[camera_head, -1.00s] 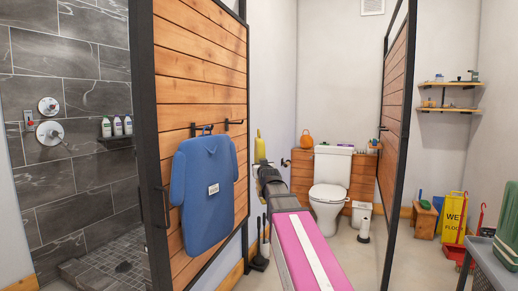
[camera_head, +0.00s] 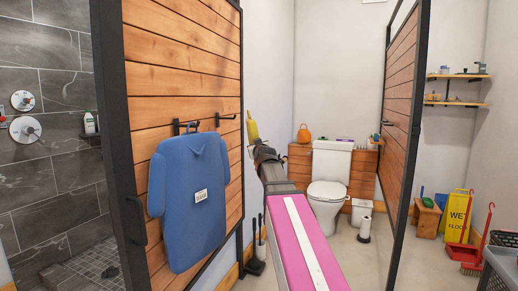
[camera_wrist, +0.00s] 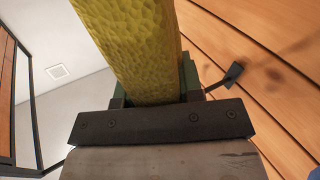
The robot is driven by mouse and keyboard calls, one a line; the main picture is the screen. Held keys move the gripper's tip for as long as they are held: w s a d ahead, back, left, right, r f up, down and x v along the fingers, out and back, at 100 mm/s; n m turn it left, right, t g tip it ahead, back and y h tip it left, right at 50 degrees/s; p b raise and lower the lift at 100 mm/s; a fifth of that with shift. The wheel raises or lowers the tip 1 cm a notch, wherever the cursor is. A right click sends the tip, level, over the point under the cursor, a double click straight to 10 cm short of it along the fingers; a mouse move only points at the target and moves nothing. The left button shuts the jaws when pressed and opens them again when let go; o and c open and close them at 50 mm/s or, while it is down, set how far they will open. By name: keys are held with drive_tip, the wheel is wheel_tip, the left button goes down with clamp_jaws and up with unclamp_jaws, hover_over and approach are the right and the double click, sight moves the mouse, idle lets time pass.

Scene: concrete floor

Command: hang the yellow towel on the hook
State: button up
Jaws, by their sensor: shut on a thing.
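The yellow towel (camera_head: 252,127) stands upright in my gripper (camera_head: 254,148), which is shut on its lower part. In the wrist view the towel (camera_wrist: 130,45) rises between the dark green fingers of my gripper (camera_wrist: 152,92) and hides part of them. A free dark hook (camera_head: 228,117) sticks out of the wooden door panel, just left of the towel and apart from it. In the wrist view a hook (camera_wrist: 228,78) shows right of the towel.
The wooden panel (camera_head: 180,75) in a black frame stands close on the left. A toilet (camera_head: 328,185) and wooden boxing are behind. A second panel (camera_head: 402,90), yellow wet-floor sign (camera_head: 455,215) and red broom (camera_head: 475,245) are at the right. Floor is free before the toilet.

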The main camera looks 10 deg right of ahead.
drive_tip(key=w+a+f, duration=0.2)
drive_tip(key=w+a, duration=0.2)
drive_tip(key=a, duration=0.3)
drive_tip(key=shift+w+a+f, duration=0.2)
drive_tip(key=shift+w+a, duration=0.05)
drive_tip(key=shift+a, duration=0.05)
idle(1.0)
idle(0.7)
drive_tip(key=o, duration=1.1)
drive_tip(key=shift+s, duration=0.1)
